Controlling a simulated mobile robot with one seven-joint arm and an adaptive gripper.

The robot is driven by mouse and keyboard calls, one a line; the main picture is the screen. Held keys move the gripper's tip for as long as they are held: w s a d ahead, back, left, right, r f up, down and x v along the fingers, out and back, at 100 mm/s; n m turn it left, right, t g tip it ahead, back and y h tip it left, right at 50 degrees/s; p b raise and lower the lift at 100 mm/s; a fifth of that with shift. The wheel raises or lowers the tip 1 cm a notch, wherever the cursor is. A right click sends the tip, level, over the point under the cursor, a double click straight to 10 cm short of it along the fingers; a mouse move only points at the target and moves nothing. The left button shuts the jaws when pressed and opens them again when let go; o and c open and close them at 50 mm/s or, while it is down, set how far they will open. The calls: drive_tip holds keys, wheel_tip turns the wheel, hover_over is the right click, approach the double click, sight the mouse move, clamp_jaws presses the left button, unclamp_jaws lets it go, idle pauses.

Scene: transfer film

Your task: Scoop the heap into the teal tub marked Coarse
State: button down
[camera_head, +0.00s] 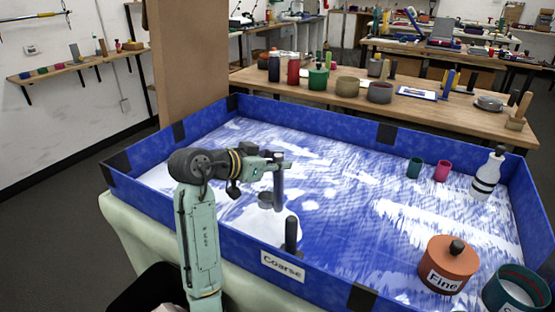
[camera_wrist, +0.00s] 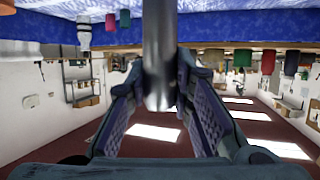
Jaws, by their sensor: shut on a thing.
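My gripper (camera_head: 279,163) is shut on a dark grey upright handle (camera_head: 279,188) above the blue tray. In the wrist view the handle (camera_wrist: 158,60) stands between my two fingers. A small grey piece (camera_head: 265,200) shows beside its lower end; I cannot tell if they are joined. White loose material (camera_head: 262,222) lies in patches on the tray floor below; the heap's outline is unclear. A teal tub (camera_head: 497,291) stands open at the lower right, its label cut off by the picture edge. A "Coarse" label (camera_head: 282,266) shows on the tray's front wall.
The blue tray (camera_head: 330,120) has raised walls. A dark upright post (camera_head: 291,236) stands near its front wall. An orange lidded tub (camera_head: 440,272) marked Fine is beside the teal tub.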

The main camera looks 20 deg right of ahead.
sight(274, 180)
drive_tip(key=shift+f+b, duration=1.9)
drive_tip(key=shift+f, duration=0.8)
drive_tip(key=shift+r, duration=0.15)
wheel_tip(274, 180, up, 6)
drive_tip(key=p, duration=0.4)
drive_tip(key=shift+r, duration=4.75)
drive_tip(key=shift+s+f, duration=0.1)
